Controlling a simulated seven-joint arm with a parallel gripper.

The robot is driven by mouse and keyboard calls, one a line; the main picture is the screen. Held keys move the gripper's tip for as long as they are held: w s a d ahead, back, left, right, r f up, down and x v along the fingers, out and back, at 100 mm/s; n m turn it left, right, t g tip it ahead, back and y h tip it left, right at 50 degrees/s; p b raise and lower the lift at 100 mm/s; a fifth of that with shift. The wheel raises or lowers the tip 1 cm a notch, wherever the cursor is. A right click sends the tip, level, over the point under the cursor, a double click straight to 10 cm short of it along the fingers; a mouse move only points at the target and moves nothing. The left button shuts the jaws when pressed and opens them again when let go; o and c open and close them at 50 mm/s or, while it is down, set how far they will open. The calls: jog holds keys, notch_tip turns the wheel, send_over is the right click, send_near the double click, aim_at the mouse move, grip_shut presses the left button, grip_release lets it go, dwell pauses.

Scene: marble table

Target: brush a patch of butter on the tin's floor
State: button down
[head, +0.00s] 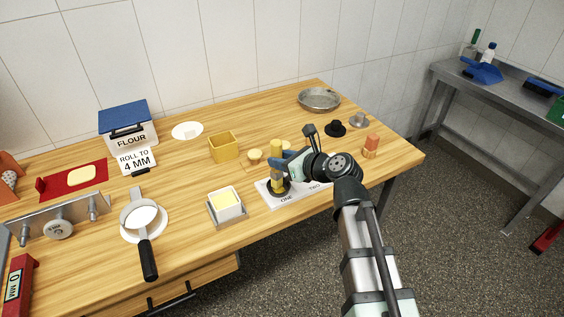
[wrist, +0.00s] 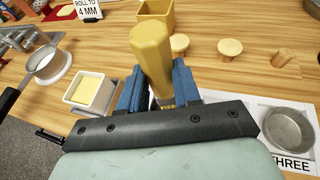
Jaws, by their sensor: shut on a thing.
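My gripper (head: 283,163) has blue fingers, shut on an upright yellow faceted handle (wrist: 152,48), which also shows in the head view (head: 276,149). I take this to be the brush; its bristles cannot be made out. Its lower end is over or in a dark round tin (head: 278,188) by the word ONE on a white card (head: 264,195); I cannot tell whether it touches the floor. Butter (head: 227,200) sits in a white square dish left of the card, also in the wrist view (wrist: 88,90). A grey tin (wrist: 288,130) stands above the word THREE.
A yellow open box (head: 223,147) and small wooden-looking rounds (head: 254,155) stand behind my gripper. A round metal pan (head: 319,99) is at the back right. A black-handled sieve-like tool (head: 140,216) lies left. Bare wood shows left of the butter dish.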

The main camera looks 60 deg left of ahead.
aim_at(274, 141)
jog(key=shift+r, duration=2.95)
jog(key=s+a, duration=1.8)
jog(key=a, duration=0.2)
jog(key=shift+s+a, duration=0.2)
jog(key=shift+s, duration=0.05)
jog(key=shift+r, duration=0.1)
